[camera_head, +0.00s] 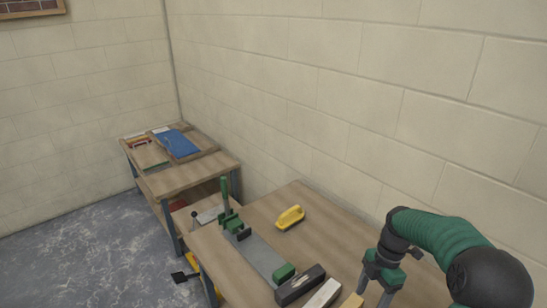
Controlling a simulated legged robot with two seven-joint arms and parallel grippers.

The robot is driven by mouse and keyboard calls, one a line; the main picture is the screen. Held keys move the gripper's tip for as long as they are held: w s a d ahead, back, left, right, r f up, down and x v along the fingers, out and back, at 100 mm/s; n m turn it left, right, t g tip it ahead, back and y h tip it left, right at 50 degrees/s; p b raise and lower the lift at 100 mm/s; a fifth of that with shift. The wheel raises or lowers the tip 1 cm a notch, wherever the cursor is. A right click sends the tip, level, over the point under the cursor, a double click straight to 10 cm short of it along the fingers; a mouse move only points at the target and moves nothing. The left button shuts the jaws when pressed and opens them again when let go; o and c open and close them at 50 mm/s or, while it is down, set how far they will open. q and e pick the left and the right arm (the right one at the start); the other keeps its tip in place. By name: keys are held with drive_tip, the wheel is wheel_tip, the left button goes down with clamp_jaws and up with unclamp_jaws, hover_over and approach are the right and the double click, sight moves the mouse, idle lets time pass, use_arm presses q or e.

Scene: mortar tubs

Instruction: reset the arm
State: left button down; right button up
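My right arm, green and black, comes in from the lower right. Its gripper (376,290) points down over the right part of the near workbench (325,225). Its two grey fingers stand apart with nothing visible between them. Part of the gripper's surroundings is cut off by the bottom edge. My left arm and gripper are not in view.
A grey-and-green tool with an upright handle (255,253) lies along the bench. A yellow tool (290,217) lies behind it. Dark (300,285), pale (322,295) and tan (352,301) blocks lie left of the gripper. A second bench (190,174) stands farther left, by the wall.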

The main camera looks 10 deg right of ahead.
drive_tip(key=s+a+m+t+h, duration=0.1)
drive_tip(key=s+a+m+t, duration=0.1)
drive_tip(key=s+a+m, duration=0.3)
drive_tip(key=s+a+m+t+h, duration=0.1)
drive_tip(key=s+a+m+t, duration=0.1)
drive_tip(key=s+a+m, duration=0.4)
drive_tip(key=a+m, duration=0.5)
drive_tip(key=m, duration=0.3)
drive_tip(key=shift+s+a+f, duration=0.15)
drive_tip(key=shift+a+f, duration=0.05)
drive_tip(key=shift+a, duration=0.05)
drive_tip(key=shift+s+a+r, duration=0.1)
drive_tip(key=shift+a, duration=0.15)
drive_tip(key=shift+d, duration=0.15)
